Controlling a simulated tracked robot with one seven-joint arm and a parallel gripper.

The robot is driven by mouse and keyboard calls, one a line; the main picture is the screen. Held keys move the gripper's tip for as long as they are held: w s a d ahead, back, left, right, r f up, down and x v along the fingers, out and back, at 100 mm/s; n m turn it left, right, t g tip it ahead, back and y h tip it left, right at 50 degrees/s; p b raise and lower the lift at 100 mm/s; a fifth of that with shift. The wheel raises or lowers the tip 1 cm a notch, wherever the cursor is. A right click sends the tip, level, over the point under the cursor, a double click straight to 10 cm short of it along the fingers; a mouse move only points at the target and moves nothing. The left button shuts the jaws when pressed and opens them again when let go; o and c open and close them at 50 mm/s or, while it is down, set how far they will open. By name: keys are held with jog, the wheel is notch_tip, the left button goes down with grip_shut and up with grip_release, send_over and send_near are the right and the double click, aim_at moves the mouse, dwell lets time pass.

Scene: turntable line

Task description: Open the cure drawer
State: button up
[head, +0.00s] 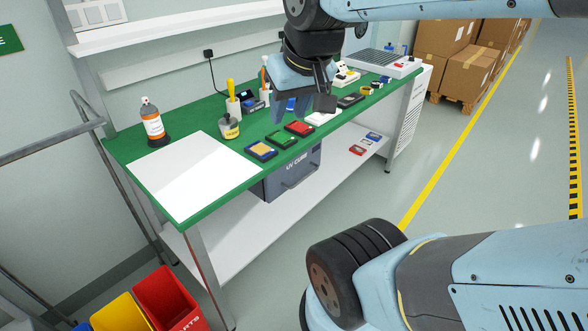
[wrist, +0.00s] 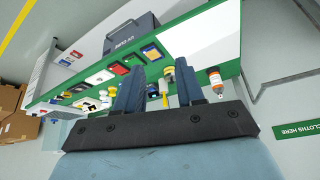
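The cure drawer (head: 288,180) is a dark blue-grey box marked UV CURE, hung under the green bench top. Its front, with a handle, faces the aisle, and it looks shut. In the wrist view the drawer (wrist: 132,34) lies at the top, beyond the bench edge. My gripper (head: 302,104) is above the bench top, higher than the drawer and apart from it. In the wrist view my gripper (wrist: 158,88) has its two dark fingers spread with nothing held between them.
A white lower shelf (head: 225,240) runs below the drawer. Coloured bins (head: 168,298) stand at lower left. The aisle floor (head: 500,170) to the right is clear.

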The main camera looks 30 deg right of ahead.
jog(key=w+d+f+m+g+y, duration=0.2)
jog(key=w+d+f+y, duration=0.35)
jog(key=w+f, duration=0.35)
jog(key=w+d+f+m+g+y, duration=0.15)
jog(key=w+d+f+y, duration=0.35)
jog(key=f, duration=0.5)
jog(key=w+d+f+m+t+y, duration=0.1)
jog(key=w+d+f+m+t, duration=0.25)
jog(key=d+f, duration=0.75)
jog(key=m+t, duration=0.3)
jog(key=t, duration=0.3)
send_near(306, 177)
jog(key=shift+h, duration=0.35)
jog(key=x, duration=1)
jog(key=shift+w+d, duration=0.1)
jog(key=shift+w, duration=0.15)
jog(key=shift+c, duration=0.2)
grip_shut()
jog(key=shift+f, duration=0.1)
jog(key=shift+s, duration=0.1)
